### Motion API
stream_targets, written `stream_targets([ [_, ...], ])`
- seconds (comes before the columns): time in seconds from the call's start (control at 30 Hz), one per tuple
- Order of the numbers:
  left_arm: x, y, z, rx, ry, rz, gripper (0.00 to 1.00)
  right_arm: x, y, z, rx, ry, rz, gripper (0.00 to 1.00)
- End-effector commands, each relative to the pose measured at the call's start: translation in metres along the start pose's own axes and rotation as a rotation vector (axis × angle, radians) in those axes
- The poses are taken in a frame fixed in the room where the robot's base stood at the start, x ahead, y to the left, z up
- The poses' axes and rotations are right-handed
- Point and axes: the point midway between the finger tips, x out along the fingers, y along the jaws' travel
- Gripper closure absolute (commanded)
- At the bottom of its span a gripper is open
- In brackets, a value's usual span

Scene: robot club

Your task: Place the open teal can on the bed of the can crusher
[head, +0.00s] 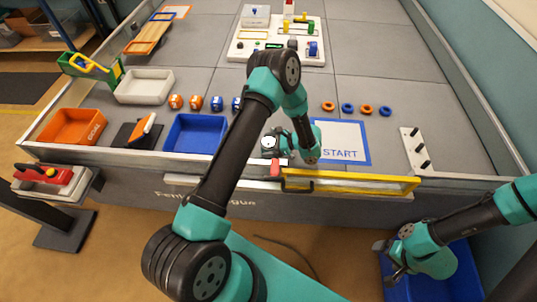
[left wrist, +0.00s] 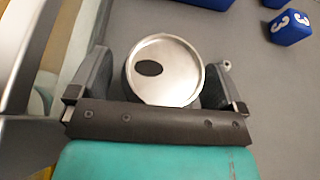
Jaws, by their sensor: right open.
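The teal can shows its silver lid with a dark opening in the left wrist view (left wrist: 165,70). In the head view its pale round top (head: 268,142) shows near the table's front edge. Its teal side is hidden. My left gripper (head: 272,143) has a finger on each side of the can and appears shut on it; the fingers also show in the left wrist view (left wrist: 160,85). A red handle (head: 274,168) with pale metal parts lies just below this gripper; I cannot tell whether it is the can crusher. My right gripper (head: 393,262) is open and empty at lower right.
A blue tray (head: 168,137) lies left of the left gripper, with several numbered cubes (head: 215,103) behind it. A START mat (head: 363,155) and a yellow bar (head: 400,186) are to the right. A blue bin (head: 465,285) stands below the right gripper. A red device (head: 45,180) stands at far left.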

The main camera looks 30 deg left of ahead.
Motion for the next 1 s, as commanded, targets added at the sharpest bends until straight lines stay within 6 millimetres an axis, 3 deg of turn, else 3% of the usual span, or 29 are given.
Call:
stream_targets([
  [0.07,-0.0001,-0.0001,0.0000,0.000,0.000,0.000,0.11,0.0000,0.0000,0.0000,0.000,0.000,0.000,0.12],
  [0.7,-0.0001,0.0000,0.0000,0.000,0.000,0.000,0.72,0.0000,0.0000,0.0000,0.000,0.000,0.000,0.12],
  [1.0,-0.0023,-0.0004,0.0053,-0.001,0.000,0.000,0.73,0.0000,0.0000,0.0000,0.000,0.000,0.000,0.12],
])
